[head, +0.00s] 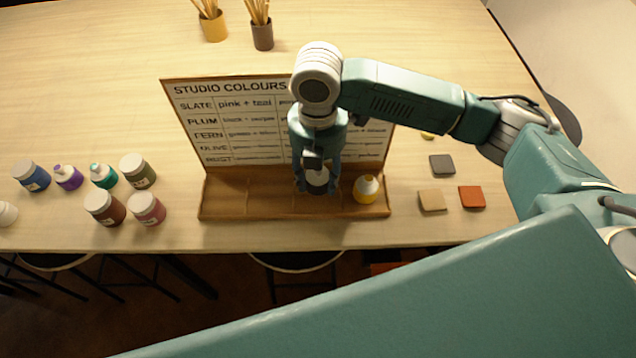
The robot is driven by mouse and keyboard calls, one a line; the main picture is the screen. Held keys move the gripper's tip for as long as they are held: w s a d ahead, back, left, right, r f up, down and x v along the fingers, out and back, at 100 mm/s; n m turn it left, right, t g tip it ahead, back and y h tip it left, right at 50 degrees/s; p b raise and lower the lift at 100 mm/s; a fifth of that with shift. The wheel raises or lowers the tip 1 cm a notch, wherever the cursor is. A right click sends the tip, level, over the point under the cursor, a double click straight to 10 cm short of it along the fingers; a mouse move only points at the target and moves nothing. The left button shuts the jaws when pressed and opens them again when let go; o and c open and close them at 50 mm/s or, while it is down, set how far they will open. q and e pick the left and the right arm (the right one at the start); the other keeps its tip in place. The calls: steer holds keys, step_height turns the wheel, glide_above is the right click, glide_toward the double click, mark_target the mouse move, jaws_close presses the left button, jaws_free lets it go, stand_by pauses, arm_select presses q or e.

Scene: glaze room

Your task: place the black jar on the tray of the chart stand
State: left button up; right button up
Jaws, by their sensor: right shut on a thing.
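The chart stand (228,144) stands on the table with its board headed "STUDIO COLOURS". Its wooden tray (240,205) runs along the front of the board. My right gripper (317,185) points down over the middle right of the tray, shut on the black jar (318,186). Only the jar's pale top and a dark edge show between the fingers. I cannot tell whether the jar touches the tray. A yellow bottle with a white top (366,189) stands on the tray to the right of the jar. My left gripper is not in view.
Several paint jars and bottles, including a brown jar (105,208) and a blue jar (32,176), stand left of the stand. Grey (442,164), tan (431,200) and orange (472,196) tiles lie to the right. Brush pots (263,36) stand behind. The tray's left part is clear.

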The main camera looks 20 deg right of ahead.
mark_target(318, 187)
steer(key=shift+f+p, duration=0.35)
steer(key=shift+f, duration=1.75)
steer(key=o, duration=1.1)
steer(key=shift+f, duration=0.15)
step_height(318, 187, up, 12)
steer(key=b, duration=0.3)
steer(key=shift+f, duration=0.25)
steer(key=shift+r, duration=0.45)
steer(key=shift+s, duration=0.1)
